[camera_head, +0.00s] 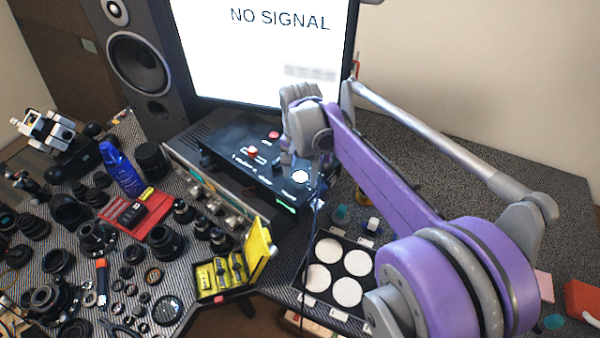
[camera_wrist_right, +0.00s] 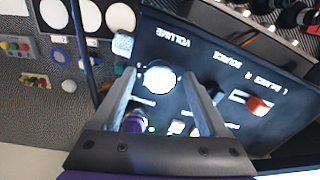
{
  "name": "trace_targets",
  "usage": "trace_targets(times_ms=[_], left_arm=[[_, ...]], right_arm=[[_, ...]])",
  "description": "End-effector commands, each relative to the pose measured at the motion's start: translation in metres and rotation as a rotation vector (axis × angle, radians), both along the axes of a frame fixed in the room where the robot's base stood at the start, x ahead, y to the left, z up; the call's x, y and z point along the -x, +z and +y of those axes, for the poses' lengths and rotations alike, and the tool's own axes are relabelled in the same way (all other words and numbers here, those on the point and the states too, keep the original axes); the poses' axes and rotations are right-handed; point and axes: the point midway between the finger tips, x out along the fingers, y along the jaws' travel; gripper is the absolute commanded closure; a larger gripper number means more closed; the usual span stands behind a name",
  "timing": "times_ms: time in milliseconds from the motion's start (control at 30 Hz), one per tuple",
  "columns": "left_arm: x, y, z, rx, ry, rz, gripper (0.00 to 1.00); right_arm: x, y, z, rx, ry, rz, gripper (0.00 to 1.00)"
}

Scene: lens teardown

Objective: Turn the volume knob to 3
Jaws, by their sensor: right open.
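The volume knob (camera_head: 300,176) is a round, white-topped knob on the front right of a black control box (camera_head: 236,140). In the right wrist view the knob (camera_wrist_right: 160,77) appears bright, beside the upside-down word VOLUME. My right gripper (camera_head: 302,163) is over the right end of the box, pointing down. In the right wrist view its two fingers are apart, one on each side of the knob in the picture, with gaps between. I cannot tell whether the fingertips are level with the knob. The knob's scale and setting are not readable. My left gripper is not in view.
A red-capped switch (camera_wrist_right: 257,105) is on the same panel. A monitor (camera_head: 262,50) reading NO SIGNAL stands behind the box, with a speaker (camera_head: 138,62) to its left. A tray of white discs (camera_head: 347,291) lies in front. Lens parts crowd the left.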

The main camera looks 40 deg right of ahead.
Motion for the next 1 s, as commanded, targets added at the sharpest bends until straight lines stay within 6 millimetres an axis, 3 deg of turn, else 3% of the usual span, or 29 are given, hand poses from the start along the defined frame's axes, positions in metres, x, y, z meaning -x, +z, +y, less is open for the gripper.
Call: trace_targets(times_ms=[167,267,700,1000], left_arm=[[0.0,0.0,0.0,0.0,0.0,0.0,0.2],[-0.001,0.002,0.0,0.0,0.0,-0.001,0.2],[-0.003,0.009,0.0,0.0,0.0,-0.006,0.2],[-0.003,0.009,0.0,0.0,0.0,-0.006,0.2]], right_arm=[[0.0,0.004,0.0,0.0,0.0,0.0,0.23],[0.0,0.017,0.0,0.0,0.0,0.0,0.23],[0.0,0.097,0.0,0.0,0.0,0.0,0.23],[0.0,0.109,0.0,0.0,0.0,0.0,0.23]])
